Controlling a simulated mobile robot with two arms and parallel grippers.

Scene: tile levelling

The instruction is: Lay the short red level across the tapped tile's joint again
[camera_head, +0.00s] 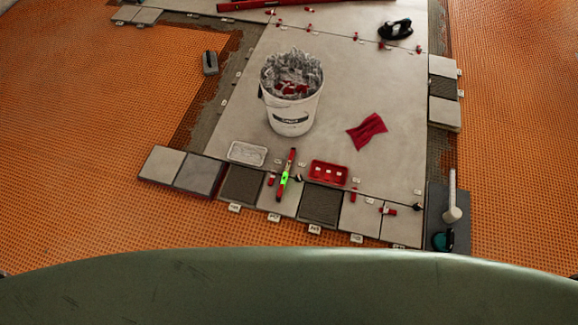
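The short red level (292,158) has a bright green middle. It lies lengthwise over the joint between the large pale floor slab (232,122) and a small light tile (272,193) in the front row. Its far end is on the slab and its near end is on the small tile. I cannot tell from this view which tile was tapped. Neither of my grippers is in view, and nothing is touching the level.
A white bucket (291,122) of grey and red pieces stands on the slab. A white tray (247,153), a red tray (328,172) and a red cloth (367,131) lie nearby. Dark patches (241,185) separate some front tiles. A white-handled tool (452,213) stands at right.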

